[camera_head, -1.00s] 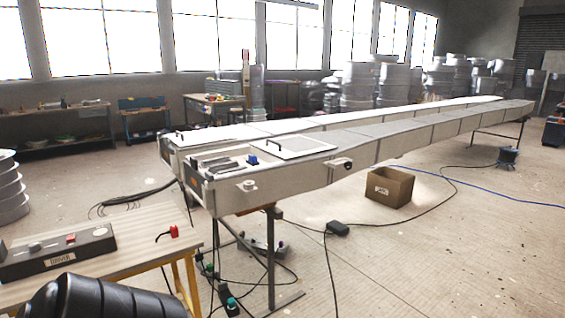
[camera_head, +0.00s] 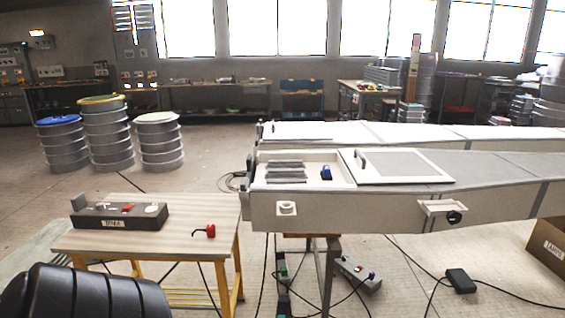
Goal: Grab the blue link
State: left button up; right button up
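A small blue piece (camera_head: 326,172), which looks like the blue link, sits in the open recess at the near end of the long pale mould (camera_head: 350,209). It is to the right of several grey bars (camera_head: 286,171) and just left of a white panel with a black handle (camera_head: 404,166). Its exact shape is too small to tell. Neither of my grippers is in view. A black ribbed part at the lower left corner seems to be my own arm.
A wooden table (camera_head: 150,240) with yellow legs stands front left, holding a dark box (camera_head: 120,216) and a small red-ended item (camera_head: 205,231). Stacked drums (camera_head: 108,135) stand behind. A cardboard box (camera_head: 548,243) is at the right edge. Cables and a black block (camera_head: 461,281) lie on the floor.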

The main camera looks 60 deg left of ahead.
aim_at(327, 171)
jog(key=u, duration=1.1)
jog(key=i, duration=1)
jog(key=u, duration=1.15)
